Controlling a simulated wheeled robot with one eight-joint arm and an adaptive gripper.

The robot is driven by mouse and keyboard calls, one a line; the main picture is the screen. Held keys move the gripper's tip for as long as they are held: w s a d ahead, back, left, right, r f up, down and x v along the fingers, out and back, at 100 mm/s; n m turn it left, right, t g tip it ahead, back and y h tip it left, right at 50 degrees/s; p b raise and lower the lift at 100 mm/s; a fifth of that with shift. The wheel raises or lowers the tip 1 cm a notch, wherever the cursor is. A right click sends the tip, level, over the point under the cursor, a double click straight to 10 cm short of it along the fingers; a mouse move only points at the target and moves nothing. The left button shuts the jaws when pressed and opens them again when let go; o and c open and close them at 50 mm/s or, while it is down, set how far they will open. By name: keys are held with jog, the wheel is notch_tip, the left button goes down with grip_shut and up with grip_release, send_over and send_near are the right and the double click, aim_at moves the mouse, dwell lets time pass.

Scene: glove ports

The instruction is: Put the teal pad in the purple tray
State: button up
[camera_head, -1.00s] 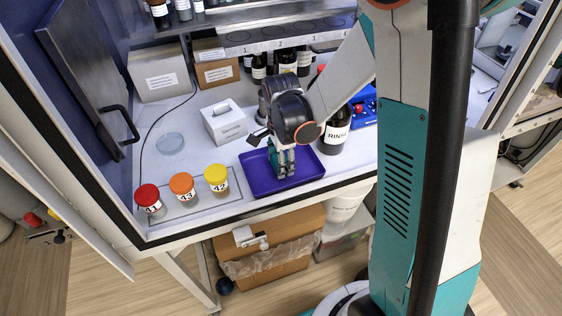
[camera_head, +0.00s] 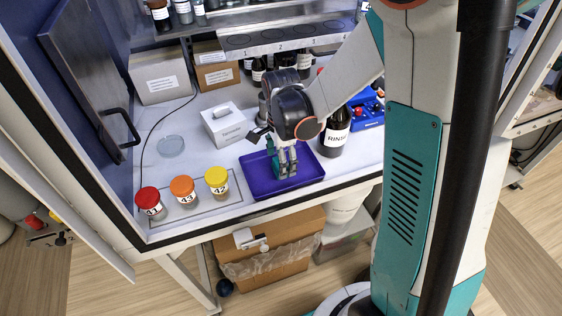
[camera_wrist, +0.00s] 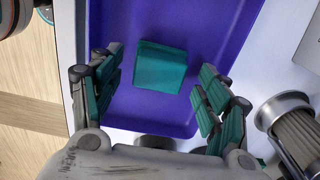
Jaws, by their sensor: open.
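The purple tray (camera_head: 256,184) lies flat on the white work surface near its front edge. In the wrist view, the teal pad (camera_wrist: 161,68) lies on the floor of the purple tray (camera_wrist: 208,28), between my fingers and apart from both. My gripper (camera_head: 285,172) is over the tray and points down. In the wrist view, my gripper (camera_wrist: 158,98) is open, with a finger on each side of the pad and a gap to each. In the head view the pad is hidden by my gripper.
A brown RINSE bottle (camera_head: 334,133) stands just right of the tray. Jars with red (camera_head: 148,201), orange (camera_head: 182,189) and yellow (camera_head: 217,179) lids stand to the left. A white box (camera_head: 225,124) and a clear dish (camera_head: 171,146) are behind; bare surface lies between them.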

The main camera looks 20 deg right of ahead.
notch_tip(320, 180, up, 10)
jog(key=r+p, duration=0.1)
jog(key=p, duration=0.1)
jog(key=s+r+n+t, duration=0.7)
jog(key=s+r+n, duration=0.3)
jog(key=s+n, duration=0.5)
jog(key=n, duration=0.2)
jog(key=shift+r+n, duration=0.15)
jog(key=shift+n, duration=0.25)
